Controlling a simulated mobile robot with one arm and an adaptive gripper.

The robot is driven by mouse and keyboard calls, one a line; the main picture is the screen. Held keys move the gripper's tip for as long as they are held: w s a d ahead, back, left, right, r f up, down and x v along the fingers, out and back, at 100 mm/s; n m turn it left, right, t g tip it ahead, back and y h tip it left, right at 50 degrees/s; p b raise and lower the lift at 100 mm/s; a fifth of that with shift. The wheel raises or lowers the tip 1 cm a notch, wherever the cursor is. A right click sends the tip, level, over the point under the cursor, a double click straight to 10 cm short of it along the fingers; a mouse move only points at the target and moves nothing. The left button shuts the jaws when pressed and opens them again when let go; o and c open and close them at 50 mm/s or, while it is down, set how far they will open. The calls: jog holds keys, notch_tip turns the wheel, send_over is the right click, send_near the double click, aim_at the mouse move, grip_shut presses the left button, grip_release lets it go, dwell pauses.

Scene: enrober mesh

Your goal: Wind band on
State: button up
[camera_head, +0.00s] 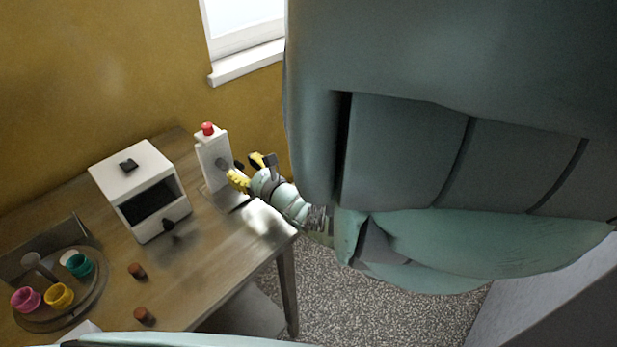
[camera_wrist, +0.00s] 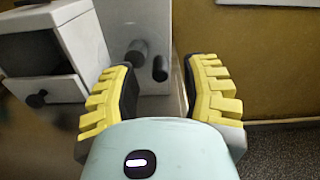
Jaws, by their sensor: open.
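A white upright unit (camera_head: 211,160) with a red button (camera_head: 208,128) on top stands at the back right of the table. Its front face (camera_wrist: 148,20) carries a dark round stub (camera_wrist: 137,51) and a black handle (camera_wrist: 160,68); the handle also shows in the head view (camera_head: 239,165). My gripper (camera_head: 247,171) is open in front of this face, yellow pads apart. In the wrist view the handle appears between my open fingers (camera_wrist: 158,78), and nothing is gripped. I cannot tell how far the handle is from the fingers. No band can be made out.
A white box (camera_head: 137,185) with a dark opening and black knob (camera_head: 168,225) stands left of the unit. Two brown cylinders (camera_head: 137,270) (camera_head: 144,315) and a round tray (camera_head: 93,309) with pink, yellow and teal cups are nearer. The table (camera_head: 205,260) is bare between.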

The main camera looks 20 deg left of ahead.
jog(key=shift+x, duration=0.85)
grip_shut()
